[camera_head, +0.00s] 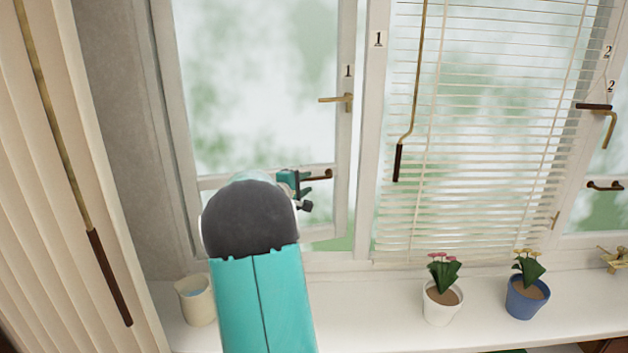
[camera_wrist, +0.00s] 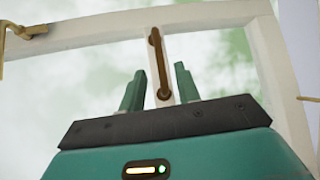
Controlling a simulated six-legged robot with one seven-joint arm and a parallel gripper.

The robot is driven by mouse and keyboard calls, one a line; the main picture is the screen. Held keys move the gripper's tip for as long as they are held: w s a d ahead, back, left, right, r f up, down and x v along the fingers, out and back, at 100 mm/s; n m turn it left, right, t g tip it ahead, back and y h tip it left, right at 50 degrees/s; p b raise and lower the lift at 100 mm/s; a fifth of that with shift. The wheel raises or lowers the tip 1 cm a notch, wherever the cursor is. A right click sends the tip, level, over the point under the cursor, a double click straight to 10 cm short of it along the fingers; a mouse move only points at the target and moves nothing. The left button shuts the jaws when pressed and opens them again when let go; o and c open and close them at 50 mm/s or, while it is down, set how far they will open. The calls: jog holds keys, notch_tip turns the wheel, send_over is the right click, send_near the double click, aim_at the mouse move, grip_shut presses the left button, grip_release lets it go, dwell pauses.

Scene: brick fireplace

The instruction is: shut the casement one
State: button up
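Casement one (camera_head: 342,140) is the white-framed sash marked 1, left of the middle post (camera_head: 370,130), which also carries a 1. The sash stands ajar, with green visible in a gap along its bottom right. A brass lever handle (camera_head: 335,99) sticks out leftward from its right stile. A brown pull handle (camera_head: 326,174) sits on its lower rail. My gripper (camera_head: 302,186) is at this rail, left of the pull. In the wrist view, my gripper's two fingers (camera_wrist: 160,70) are apart, with the brown pull (camera_wrist: 155,50) showing between them. Whether they touch it is unclear.
A white sill (camera_head: 390,325) holds a cream pot (camera_head: 196,300) and potted flowers in a white pot (camera_head: 441,304) and a blue pot (camera_head: 526,297). Blinds (camera_head: 480,130) with a hanging crank (camera_head: 399,160) cover the middle pane. A curtain (camera_head: 50,200) hangs at left.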

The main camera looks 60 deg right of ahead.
aim_at(313, 180)
jog(key=d, duration=0.5)
jog(key=shift+s+d+f, duration=0.2)
jog(key=shift+d+f, duration=0.1)
jog(key=shift+f, duration=0.1)
grip_shut()
